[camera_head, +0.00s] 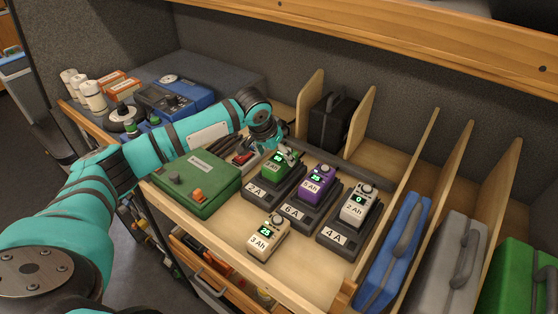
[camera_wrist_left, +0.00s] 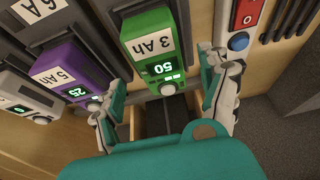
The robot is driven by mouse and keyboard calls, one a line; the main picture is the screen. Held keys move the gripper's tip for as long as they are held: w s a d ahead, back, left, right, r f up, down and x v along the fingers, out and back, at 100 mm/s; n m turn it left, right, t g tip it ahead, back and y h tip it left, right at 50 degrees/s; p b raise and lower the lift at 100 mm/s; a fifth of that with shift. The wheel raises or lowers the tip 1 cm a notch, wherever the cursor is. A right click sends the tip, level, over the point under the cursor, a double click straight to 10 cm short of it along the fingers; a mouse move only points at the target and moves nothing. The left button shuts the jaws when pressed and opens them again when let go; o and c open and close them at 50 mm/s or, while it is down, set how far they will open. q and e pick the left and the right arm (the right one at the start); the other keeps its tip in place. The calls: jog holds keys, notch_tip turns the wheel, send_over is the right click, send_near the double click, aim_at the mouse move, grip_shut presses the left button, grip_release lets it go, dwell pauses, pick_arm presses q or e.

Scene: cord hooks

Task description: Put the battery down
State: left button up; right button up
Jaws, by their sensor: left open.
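The green battery (camera_head: 279,163), marked 3 Ah and reading 50, sits at the charger marked 2 A (camera_head: 262,188); whether it is fully seated I cannot tell. It also shows in the left wrist view (camera_wrist_left: 153,50). My left gripper (camera_wrist_left: 163,82) is open, with a finger on each side of the battery's display end, and gaps show beside it. In the head view the gripper (camera_head: 284,150) is behind the battery and partly hidden. My right gripper is not in view.
A purple battery (camera_head: 318,183) sits on the 6 A charger, a pale 2 Ah battery (camera_head: 358,205) on the 4 A charger. A beige 3 Ah battery (camera_head: 268,236) stands in front. A green box (camera_head: 198,184) is at left; dividers and cases at right.

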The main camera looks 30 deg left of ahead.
pick_arm(q)
jog(key=b+v, duration=0.1)
jog(key=v, duration=0.7)
